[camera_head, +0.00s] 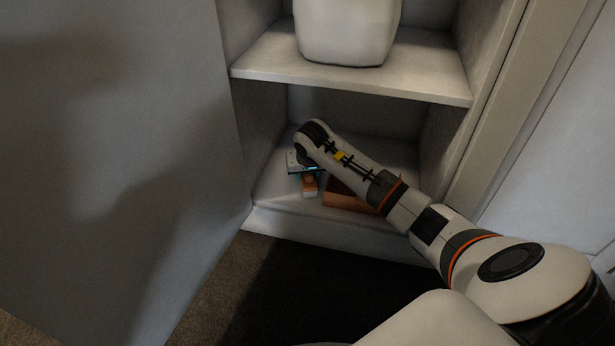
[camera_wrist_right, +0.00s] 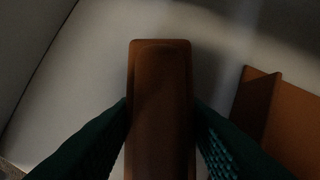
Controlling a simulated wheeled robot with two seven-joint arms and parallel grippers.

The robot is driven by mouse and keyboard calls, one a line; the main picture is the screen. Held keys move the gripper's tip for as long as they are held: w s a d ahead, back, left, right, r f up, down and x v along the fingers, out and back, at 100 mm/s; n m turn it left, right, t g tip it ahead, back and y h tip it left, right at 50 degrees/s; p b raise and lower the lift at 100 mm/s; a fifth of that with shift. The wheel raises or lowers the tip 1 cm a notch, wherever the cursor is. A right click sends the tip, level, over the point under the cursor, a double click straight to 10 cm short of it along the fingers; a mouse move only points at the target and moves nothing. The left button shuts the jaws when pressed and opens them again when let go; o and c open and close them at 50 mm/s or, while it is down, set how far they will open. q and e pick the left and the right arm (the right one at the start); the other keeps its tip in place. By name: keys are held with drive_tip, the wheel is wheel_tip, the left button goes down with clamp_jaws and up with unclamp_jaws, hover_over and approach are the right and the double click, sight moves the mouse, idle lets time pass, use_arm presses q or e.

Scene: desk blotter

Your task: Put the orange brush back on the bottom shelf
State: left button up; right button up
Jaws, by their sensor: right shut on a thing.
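The orange brush (camera_head: 309,187) is at the front left of the bottom shelf (camera_head: 282,197) of the white cabinet. My right arm reaches into the bottom compartment from the right. My right gripper (camera_head: 306,172) is shut on the brush from above, at the shelf's surface or just over it; I cannot tell if the brush touches the shelf. In the right wrist view the brush (camera_wrist_right: 160,110) lies lengthwise between the two dark fingers (camera_wrist_right: 160,125). Its lower end is cut off by the frame. My left gripper is not in view.
A brown-orange box-like object (camera_head: 345,196) sits right of the brush on the bottom shelf, partly hidden by my arm. A white container (camera_head: 347,30) stands on the shelf above (camera_head: 420,75). The cabinet's side walls bound the compartment closely.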

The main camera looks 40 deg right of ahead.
drive_tip(key=shift+f, duration=0.1)
drive_tip(key=o, duration=1)
drive_tip(key=shift+o, duration=0.2)
drive_tip(key=p+v, duration=0.5)
drive_tip(key=v, duration=0.2)
drive_tip(key=shift+w+d, duration=0.1)
drive_tip(key=shift+w, duration=0.05)
drive_tip(key=shift+s+r+p, duration=0.2)
drive_tip(key=shift+r+p, duration=0.2)
drive_tip(key=shift+p, duration=0.05)
drive_tip(key=shift+a, duration=0.2)
drive_tip(key=shift+s+f, duration=0.1)
